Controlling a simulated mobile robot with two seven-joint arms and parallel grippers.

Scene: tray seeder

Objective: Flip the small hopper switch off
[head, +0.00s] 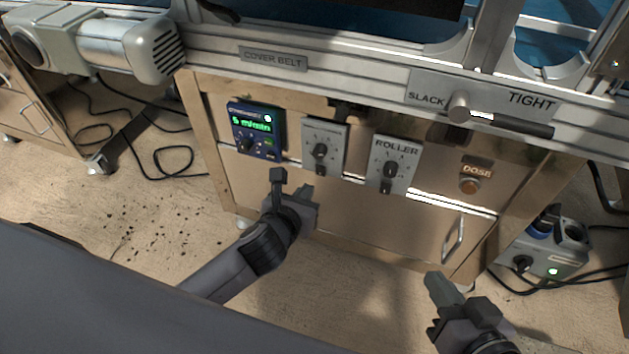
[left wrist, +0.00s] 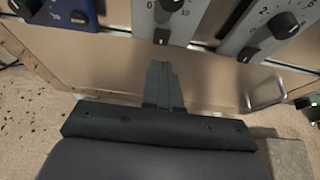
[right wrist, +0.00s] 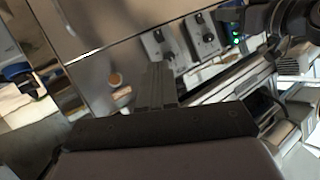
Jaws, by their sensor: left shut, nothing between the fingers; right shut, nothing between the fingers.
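A grey control box (head: 338,137) with a dial knob (head: 320,151) sits on the front panel, between the blue display and the ROLLER box. A small dark switch (head: 321,167) shows at its lower edge. I cannot read the box's label. The same box (left wrist: 188,25) is at the top of the left wrist view. My left gripper (head: 291,183) is shut and empty, below and slightly left of this box in the head view, apparently not touching it. My right gripper (head: 450,294) is shut and empty, low at the right, apart from the panel.
The ROLLER box (head: 405,156) has its own knob and lower switch. The blue display (head: 255,130) is at the left. A DOSE button (head: 470,186) and a drawer handle (head: 454,236) lie right. A belt rail with a SLACK/TIGHT lever (head: 459,107) runs above. A grey unit (head: 545,255) stands right.

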